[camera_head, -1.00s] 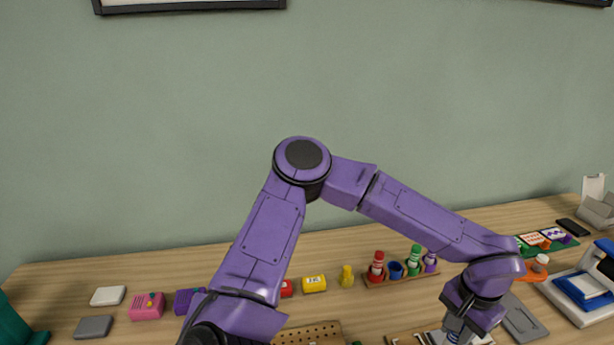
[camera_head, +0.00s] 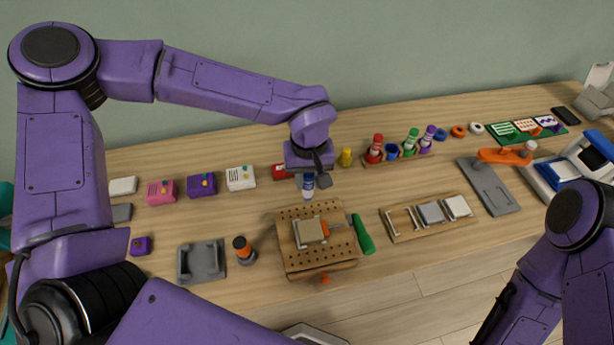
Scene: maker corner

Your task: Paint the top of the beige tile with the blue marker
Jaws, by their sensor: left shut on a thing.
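The beige tile (camera_head: 309,231) sits on a wooden pegboard block (camera_head: 284,262) with small holes, in the middle of the table. An orange piece (camera_head: 327,229) touches or lies beside its right side. My left gripper (camera_head: 308,178) is shut on the blue marker (camera_head: 308,188), which points down above the back edge of the pegboard, behind the tile and apart from it. My right arm shows at the lower right, but its gripper jaws are not clearly visible.
A green-handled tool (camera_head: 363,234) lies right of the pegboard. The marker rack (camera_head: 391,157) holds red, green and purple markers and a blue cup. A wooden tray (camera_head: 406,234) holds grey and white tiles. A grey holder (camera_head: 185,263) and an orange-topped bottle (camera_head: 243,251) stand left.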

